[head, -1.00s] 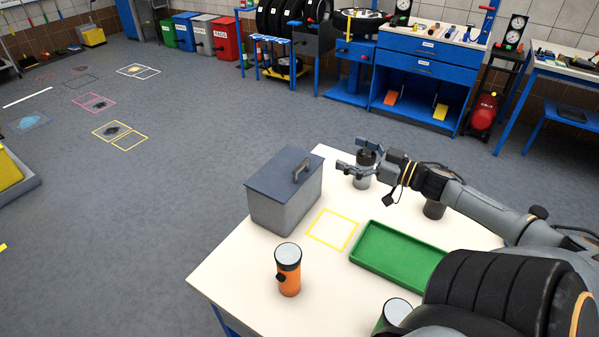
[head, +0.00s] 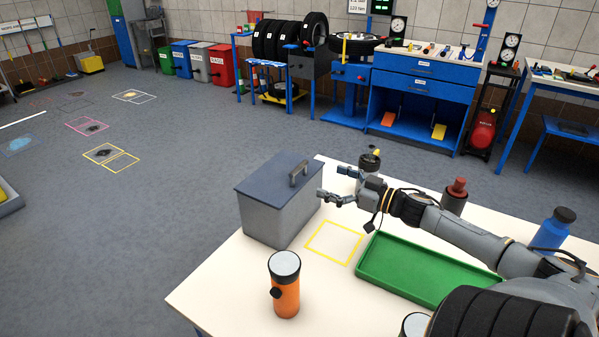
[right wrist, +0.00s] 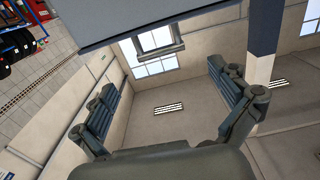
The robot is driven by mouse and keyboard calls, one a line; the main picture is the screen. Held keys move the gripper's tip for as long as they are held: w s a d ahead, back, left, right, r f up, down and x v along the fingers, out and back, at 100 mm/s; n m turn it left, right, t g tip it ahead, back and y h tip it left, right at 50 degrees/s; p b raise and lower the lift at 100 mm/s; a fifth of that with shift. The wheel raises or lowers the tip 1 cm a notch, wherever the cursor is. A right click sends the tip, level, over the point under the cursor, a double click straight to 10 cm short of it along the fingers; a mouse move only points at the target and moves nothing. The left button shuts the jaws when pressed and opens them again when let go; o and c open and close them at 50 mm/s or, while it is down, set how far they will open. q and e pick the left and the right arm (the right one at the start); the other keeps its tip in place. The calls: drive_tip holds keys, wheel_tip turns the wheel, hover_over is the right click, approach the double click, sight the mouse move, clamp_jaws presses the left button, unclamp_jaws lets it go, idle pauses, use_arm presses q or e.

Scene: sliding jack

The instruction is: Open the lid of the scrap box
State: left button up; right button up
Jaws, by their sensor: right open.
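The scrap box (head: 270,224) is a grey metal box at the far left of the white table. Its blue-grey lid (head: 262,180) is shut, with a dark handle (head: 299,173) on top near its right side. My right gripper (head: 333,184) is open and empty, just right of the handle and apart from it, with its fingers pointing left. In the right wrist view my gripper (right wrist: 163,88) shows two spread fingers. The handle (right wrist: 157,40) shows beyond them, under the edge of the lid (right wrist: 125,20) at the top. My left gripper is out of view.
A yellow square outline (head: 334,243) lies on the table (head: 225,287) beside the box. A green tray (head: 420,273) is right of it. An orange flashlight (head: 286,292) stands in front. A dark container with a red top (head: 455,196) and a blue bottle (head: 553,232) stand at right.

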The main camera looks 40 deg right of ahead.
sight(299, 170)
drive_tip(key=shift+x, duration=4.85)
drive_tip(key=shift+c, duration=0.2)
